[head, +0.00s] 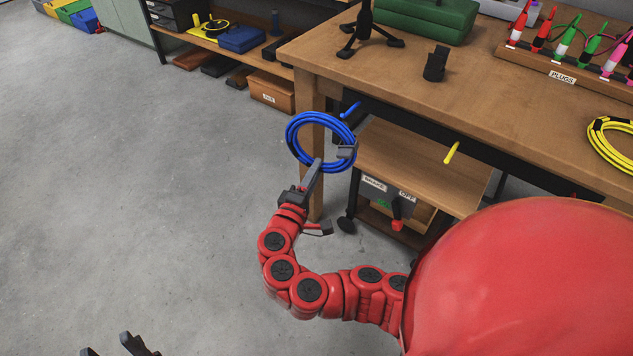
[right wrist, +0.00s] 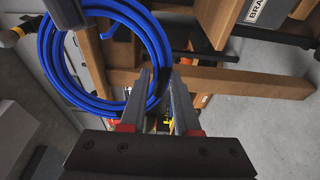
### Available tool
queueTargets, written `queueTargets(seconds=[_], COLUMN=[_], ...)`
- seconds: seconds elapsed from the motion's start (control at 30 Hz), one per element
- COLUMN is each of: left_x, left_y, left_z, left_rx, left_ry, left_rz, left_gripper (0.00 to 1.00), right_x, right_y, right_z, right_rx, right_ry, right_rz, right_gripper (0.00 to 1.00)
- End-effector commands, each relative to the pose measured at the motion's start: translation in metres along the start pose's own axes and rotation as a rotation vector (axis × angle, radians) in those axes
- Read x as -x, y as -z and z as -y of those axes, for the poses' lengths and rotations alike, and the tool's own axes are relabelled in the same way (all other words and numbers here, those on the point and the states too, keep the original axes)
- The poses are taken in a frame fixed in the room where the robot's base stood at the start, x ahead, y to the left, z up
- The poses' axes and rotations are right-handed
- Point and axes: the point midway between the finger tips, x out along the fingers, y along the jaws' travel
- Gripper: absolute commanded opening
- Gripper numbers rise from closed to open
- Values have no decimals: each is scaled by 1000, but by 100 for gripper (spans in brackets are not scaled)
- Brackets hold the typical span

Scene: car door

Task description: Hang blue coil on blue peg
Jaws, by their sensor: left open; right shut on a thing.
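The blue coil (head: 291,142) is a round loop of several turns with a dark wrap on its right side. My right gripper (head: 318,165) is shut on the coil's lower rim and holds it in the air in front of the table's leg. The coil also shows in the right wrist view (right wrist: 48,62), with its tube passing at the fingers (right wrist: 162,88). The blue peg (head: 350,109) sticks out at the table's front left corner, just right of the coil's top and apart from it in the picture. My left gripper (head: 112,348) is open and empty at the bottom left edge.
A yellow peg (head: 452,153) sticks out further right along the table (head: 480,100). A lower wooden cabinet (head: 420,165) with a labelled switch box (head: 386,196) stands below. A yellow coil (head: 608,150) lies on the tabletop. The floor to the left is clear.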

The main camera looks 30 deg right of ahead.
Motion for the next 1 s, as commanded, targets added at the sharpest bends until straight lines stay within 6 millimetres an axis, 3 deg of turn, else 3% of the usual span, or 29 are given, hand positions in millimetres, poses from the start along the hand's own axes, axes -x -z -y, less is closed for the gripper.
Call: queueTargets(seconds=[0.27, 1.0], left_x=[0, -12], left_y=[0, -1], left_z=[0, 1], left_rx=[1, 7], left_ry=[2, 21], left_rz=[2, 16], left_gripper=[50, 50], right_x=[-3, -50], right_y=[-2, -14], right_z=[2, 7], right_rx=[-3, -3], right_ry=[-12, -11], right_rz=[-11, -10], right_gripper=[0, 0])
